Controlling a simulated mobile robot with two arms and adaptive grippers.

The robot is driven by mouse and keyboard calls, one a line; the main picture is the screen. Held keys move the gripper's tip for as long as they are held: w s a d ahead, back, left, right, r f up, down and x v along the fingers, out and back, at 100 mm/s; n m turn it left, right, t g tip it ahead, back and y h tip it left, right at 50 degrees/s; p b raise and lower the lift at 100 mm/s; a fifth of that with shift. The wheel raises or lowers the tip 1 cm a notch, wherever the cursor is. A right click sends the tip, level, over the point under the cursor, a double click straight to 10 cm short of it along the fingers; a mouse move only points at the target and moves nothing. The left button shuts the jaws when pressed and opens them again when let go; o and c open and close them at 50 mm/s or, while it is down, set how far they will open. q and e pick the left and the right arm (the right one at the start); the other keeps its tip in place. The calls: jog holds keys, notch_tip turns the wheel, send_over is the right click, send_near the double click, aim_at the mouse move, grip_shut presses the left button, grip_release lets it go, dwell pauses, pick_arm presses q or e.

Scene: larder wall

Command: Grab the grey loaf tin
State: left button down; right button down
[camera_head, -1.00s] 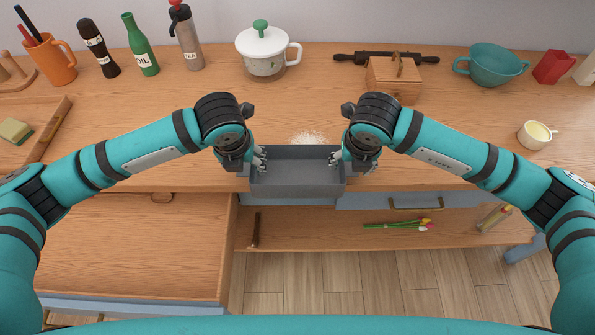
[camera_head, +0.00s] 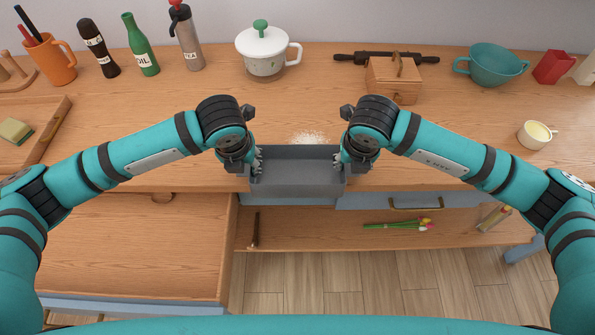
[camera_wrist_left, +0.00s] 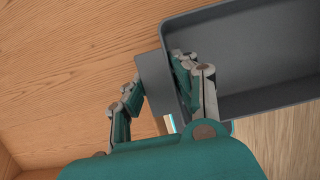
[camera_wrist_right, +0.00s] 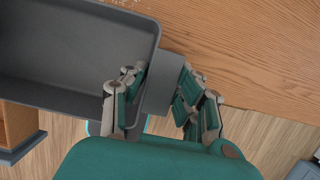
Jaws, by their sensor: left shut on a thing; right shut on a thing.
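The grey loaf tin (camera_head: 297,178) is an open rectangular tin at the front edge of the worktop, between my two grippers. My left gripper (camera_head: 254,163) is shut on its left end. In the left wrist view the left gripper (camera_wrist_left: 158,88) has one finger inside the tin (camera_wrist_left: 262,50) and one outside its end wall. My right gripper (camera_head: 342,162) is shut on the right end. In the right wrist view the right gripper (camera_wrist_right: 158,98) likewise has fingers on both sides of the end wall of the tin (camera_wrist_right: 70,50). The tin's underside is hidden.
A white powder patch (camera_head: 307,137) lies behind the tin. A lidded white pot (camera_head: 266,52), a wooden box (camera_head: 393,79) and a rolling pin (camera_head: 352,58) stand further back. An open drawer (camera_head: 135,245) juts out at lower left. A lower shelf (camera_head: 320,232) holds flowers (camera_head: 397,225).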

pick_arm(q)
jog(key=shift+a, duration=0.15)
pick_arm(e)
jog(key=shift+d, duration=0.15)
